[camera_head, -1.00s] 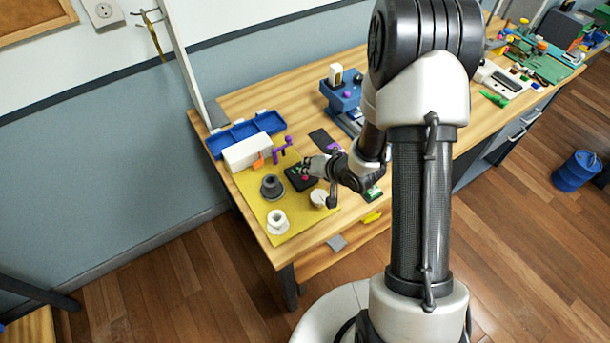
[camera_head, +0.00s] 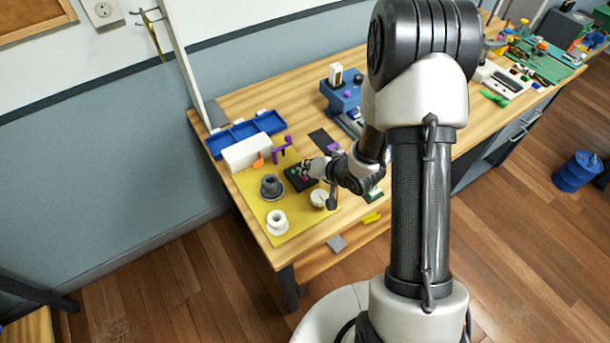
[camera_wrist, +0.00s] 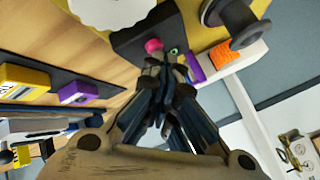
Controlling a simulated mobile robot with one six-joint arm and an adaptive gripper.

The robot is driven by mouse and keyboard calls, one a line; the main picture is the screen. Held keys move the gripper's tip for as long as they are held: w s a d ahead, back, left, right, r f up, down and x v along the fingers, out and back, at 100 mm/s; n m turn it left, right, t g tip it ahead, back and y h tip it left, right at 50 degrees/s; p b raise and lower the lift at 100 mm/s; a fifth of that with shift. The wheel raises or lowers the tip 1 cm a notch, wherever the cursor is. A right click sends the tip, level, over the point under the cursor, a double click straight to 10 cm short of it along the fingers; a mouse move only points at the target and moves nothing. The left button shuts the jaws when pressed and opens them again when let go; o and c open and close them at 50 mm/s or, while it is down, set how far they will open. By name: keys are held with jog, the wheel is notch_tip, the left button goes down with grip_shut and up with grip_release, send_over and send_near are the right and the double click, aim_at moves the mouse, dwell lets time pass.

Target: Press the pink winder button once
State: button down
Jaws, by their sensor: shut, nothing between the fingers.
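The pink winder button (camera_wrist: 153,46) is a round knob on a dark box (camera_wrist: 130,42) in the wrist view. A green button (camera_wrist: 174,51) sits beside it on the same box. My gripper (camera_wrist: 162,62) is shut and empty, its fingertips just below the pink button in the picture and very close to it. I cannot tell whether they touch it. In the head view my gripper (camera_head: 310,167) is over the dark box (camera_head: 295,183) on the yellow mat (camera_head: 254,187), and it partly hides the buttons.
A dark spool (camera_head: 271,187), a white spool (camera_head: 277,222) and a pale round piece (camera_head: 318,198) stand on the mat near the box. A white block (camera_head: 246,153), a purple bracket (camera_head: 284,150) and a blue tray (camera_head: 240,137) are behind. A blue machine (camera_head: 343,95) stands farther right.

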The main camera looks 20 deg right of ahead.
jog(key=shift+r+p, duration=0.85)
jog(key=shift+r, duration=0.05)
notch_tip(320, 180, up, 5)
jog(key=p, duration=0.4)
jog(key=shift+p, duration=0.35)
jog(key=shift+r, duration=0.1)
